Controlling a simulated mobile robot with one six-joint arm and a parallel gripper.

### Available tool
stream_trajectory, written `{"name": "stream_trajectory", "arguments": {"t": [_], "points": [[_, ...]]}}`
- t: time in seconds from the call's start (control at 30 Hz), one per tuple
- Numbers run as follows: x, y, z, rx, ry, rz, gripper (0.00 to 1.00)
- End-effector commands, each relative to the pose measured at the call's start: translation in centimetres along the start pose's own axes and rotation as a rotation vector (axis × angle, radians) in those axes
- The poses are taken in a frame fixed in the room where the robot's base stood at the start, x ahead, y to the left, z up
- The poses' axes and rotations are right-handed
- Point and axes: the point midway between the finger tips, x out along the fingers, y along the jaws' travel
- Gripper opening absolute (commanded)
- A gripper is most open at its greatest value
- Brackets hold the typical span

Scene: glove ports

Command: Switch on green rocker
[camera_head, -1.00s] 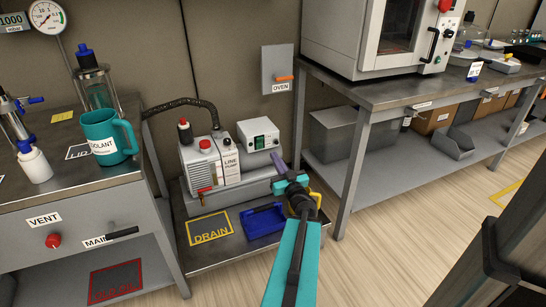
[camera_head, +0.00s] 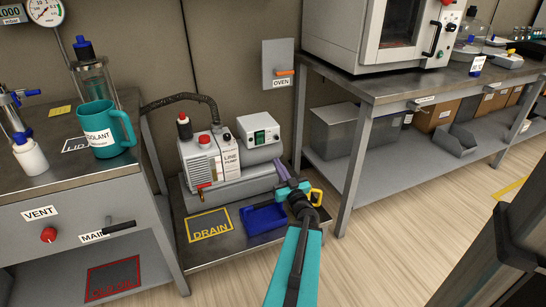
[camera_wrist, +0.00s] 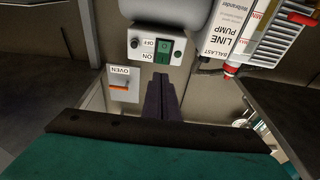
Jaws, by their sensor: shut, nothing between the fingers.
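The green rocker (camera_head: 262,136) is on the front of a small white control box (camera_head: 246,127) beside the pump. In the wrist view the rocker (camera_wrist: 163,48) appears upside down, with OFF and ON labels to its left and a dark knob (camera_wrist: 135,43). Which way it is tipped I cannot tell. My gripper (camera_head: 282,165) is shut and empty, in front of and to the lower right of the box. In the wrist view its dark fingers (camera_wrist: 162,82) point up toward the box, their tips just below the rocker in the picture, apparently apart from it.
The white line pump (camera_head: 208,155) with a black hose stands left of the box. A blue tray (camera_head: 265,219) and the yellow DRAIN mark (camera_head: 209,225) lie on the low shelf. The OVEN switch (camera_head: 278,65) is on the wall behind. A bench leg (camera_head: 350,180) stands close on the right.

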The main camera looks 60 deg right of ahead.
Motion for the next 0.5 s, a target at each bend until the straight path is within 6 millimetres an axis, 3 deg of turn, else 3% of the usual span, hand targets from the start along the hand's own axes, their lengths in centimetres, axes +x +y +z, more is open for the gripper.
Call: {"name": "stream_trajectory", "arguments": {"t": [0.5], "points": [[6.2, 0.0, 0.3, 0.000, 0.001, -0.002, 0.00]]}}
